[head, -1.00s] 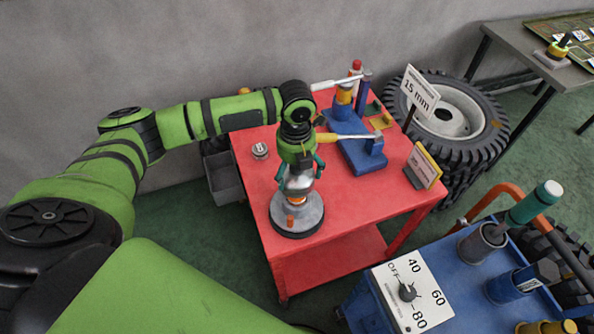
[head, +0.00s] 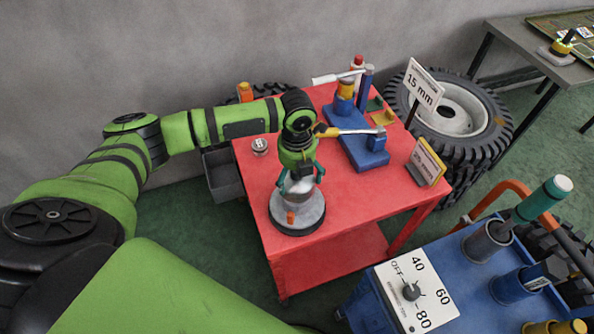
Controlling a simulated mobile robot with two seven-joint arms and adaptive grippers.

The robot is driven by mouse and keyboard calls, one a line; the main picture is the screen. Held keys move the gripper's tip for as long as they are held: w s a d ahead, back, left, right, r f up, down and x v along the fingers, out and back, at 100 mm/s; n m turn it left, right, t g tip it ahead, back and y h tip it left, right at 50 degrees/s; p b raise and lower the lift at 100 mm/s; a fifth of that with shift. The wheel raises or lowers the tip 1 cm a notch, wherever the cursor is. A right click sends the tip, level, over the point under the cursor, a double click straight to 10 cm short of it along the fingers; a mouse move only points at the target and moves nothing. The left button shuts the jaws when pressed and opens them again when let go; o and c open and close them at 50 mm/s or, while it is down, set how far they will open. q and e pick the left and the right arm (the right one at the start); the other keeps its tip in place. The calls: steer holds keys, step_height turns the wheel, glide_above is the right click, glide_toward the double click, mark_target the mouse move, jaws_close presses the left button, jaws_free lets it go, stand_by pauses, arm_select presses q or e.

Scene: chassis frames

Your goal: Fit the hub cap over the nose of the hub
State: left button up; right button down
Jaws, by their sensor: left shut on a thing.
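The hub (head: 313,216) is a grey round flange on a dark base near the front left corner of the red cart. A small orange mark shows on its front. My left gripper (head: 301,178) points down over the hub, its teal fingers shut on the silver, rounded hub cap (head: 303,187). The cap is right above the hub's middle and hides the nose. I cannot tell whether it is fully seated. My right gripper is out of view.
The red cart (head: 390,205) also holds a small metal part (head: 259,146), a blue tool stand (head: 358,153) with yellow-handled tools, and a yellow sign (head: 427,162). A blue cart (head: 360,308) with a dial panel stands at front right. Tyres (head: 455,110) lie behind.

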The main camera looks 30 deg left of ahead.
mark_target(297, 187)
arm_select(q)
steer(key=shift+f, duration=0.6)
steer(key=shift+p, duration=0.75)
stand_by(1.3)
steer(key=shift+f+b, duration=1.25)
steer(key=shift+f, duration=0.8)
steer(key=o, duration=1)
steer(key=shift+c, duration=0.2)
step_height(297, 187, up, 12)
steer(key=shift+r, duration=0.1)
